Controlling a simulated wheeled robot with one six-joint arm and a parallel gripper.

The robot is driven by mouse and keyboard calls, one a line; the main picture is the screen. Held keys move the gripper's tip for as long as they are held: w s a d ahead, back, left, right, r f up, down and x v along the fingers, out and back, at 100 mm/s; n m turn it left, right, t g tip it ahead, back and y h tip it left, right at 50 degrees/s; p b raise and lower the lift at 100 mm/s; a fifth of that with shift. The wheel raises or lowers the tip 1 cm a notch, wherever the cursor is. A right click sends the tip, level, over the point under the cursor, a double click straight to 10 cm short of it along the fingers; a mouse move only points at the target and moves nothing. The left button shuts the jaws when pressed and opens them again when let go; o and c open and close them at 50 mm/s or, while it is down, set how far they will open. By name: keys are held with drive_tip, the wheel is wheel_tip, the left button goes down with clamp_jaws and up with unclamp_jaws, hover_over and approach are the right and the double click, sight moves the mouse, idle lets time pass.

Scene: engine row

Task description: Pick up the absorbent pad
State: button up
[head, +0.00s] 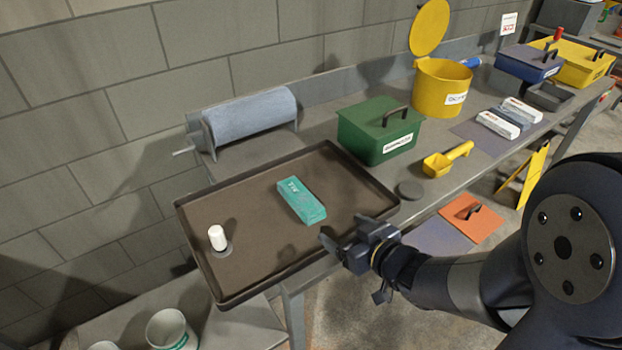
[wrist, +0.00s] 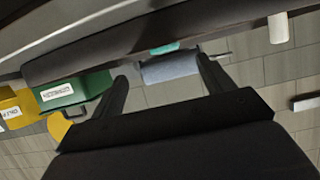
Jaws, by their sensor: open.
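A teal, flat oblong block (head: 301,200) with a small light label lies in the dark tray; it is the likeliest absorbent pad, but I cannot read its label. In the wrist view only a teal sliver (wrist: 165,48) of it shows above the tray edge. The brown tray (head: 250,285) stands on the bench's near left end. My gripper (head: 345,236) is open and empty, near the tray's front right edge, to the right of the block and apart from it. In the wrist view its two fingers (wrist: 162,68) are spread, with nothing between them.
A white cylinder (head: 217,237) stands in the tray's left part. Behind the tray is a blue-grey roll (head: 250,117). Most of the tray is bare.

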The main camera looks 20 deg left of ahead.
sight(318, 216)
drive_tip(key=x, duration=0.5)
drive_tip(key=shift+a+b, duration=0.2)
drive_tip(key=shift+b, duration=0.15)
drive_tip(key=shift+x, duration=2.7)
drive_tip(key=shift+s+f, duration=0.1)
drive_tip(key=shift+s, duration=0.1)
drive_tip(key=shift+c, duration=0.5)
drive_tip(key=c, duration=1)
wheel_tip(318, 216, up, 10)
drive_tip(key=p, duration=0.2)
drive_tip(key=shift+p, duration=0.4)
